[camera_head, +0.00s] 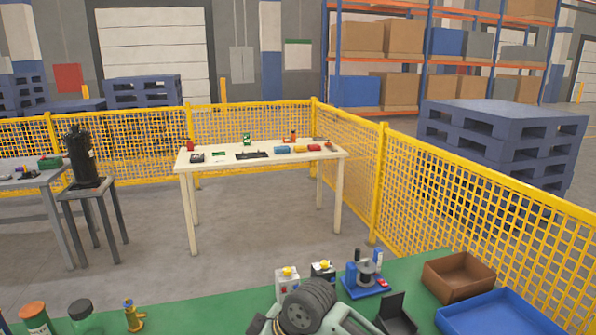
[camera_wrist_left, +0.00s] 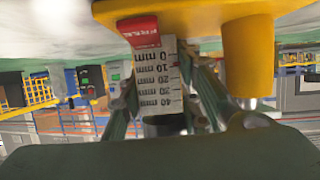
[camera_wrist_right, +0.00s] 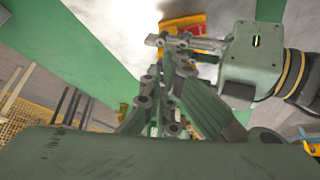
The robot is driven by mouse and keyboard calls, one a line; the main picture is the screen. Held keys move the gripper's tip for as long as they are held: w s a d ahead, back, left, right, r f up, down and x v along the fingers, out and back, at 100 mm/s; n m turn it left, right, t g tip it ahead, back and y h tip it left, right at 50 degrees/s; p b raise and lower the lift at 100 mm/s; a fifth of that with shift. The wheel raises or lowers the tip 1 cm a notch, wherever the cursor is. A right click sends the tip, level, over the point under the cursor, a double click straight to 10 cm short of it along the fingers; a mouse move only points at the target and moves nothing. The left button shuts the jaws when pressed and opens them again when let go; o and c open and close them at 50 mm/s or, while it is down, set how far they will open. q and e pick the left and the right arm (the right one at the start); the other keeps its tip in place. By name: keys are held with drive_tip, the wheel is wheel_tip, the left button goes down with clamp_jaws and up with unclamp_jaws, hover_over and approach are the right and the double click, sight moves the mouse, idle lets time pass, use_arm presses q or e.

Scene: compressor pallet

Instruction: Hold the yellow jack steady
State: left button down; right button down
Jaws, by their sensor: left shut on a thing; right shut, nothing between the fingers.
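The yellow jack (camera_wrist_left: 200,18) fills the top of the left wrist view, with a yellow cylinder (camera_wrist_left: 248,55) hanging on its right. A white millimetre scale (camera_wrist_left: 158,85) with a red top runs down from it. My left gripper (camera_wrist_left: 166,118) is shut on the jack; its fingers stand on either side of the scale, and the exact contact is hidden. In the right wrist view, the left gripper (camera_wrist_right: 185,44) reaches across to the yellow and red jack (camera_wrist_right: 185,22). My right gripper (camera_wrist_right: 168,85) is shut and empty, below and apart from it. The head view hides both fingertips.
The green bench (camera_head: 220,312) carries a blue-based fixture (camera_head: 365,278), a brown bin (camera_head: 458,276), a blue tray (camera_head: 500,315) and a brass-coloured fitting (camera_head: 132,317). A yellow mesh fence (camera_head: 465,190) runs behind. A cream table (camera_head: 262,165) stands farther back.

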drive_tip(key=shift+f, duration=1.5)
drive_tip(key=shift+s+a, duration=0.1)
drive_tip(key=shift+a, duration=0.55)
drive_tip(key=shift+s, duration=0.35)
drive_tip(key=shift+s+a, duration=0.25)
drive_tip(key=shift+s, duration=0.25)
drive_tip(key=shift+s+a, duration=0.2)
drive_tip(key=shift+s, duration=0.25)
drive_tip(key=shift+s+d+r, duration=0.1)
drive_tip(key=shift+d, duration=0.15)
drive_tip(key=shift+d+r, duration=0.15)
drive_tip(key=shift+r, duration=1.35)
drive_tip(key=shift+d+r, duration=0.15)
drive_tip(key=shift+r, duration=1.3)
drive_tip(key=shift+w, duration=0.2)
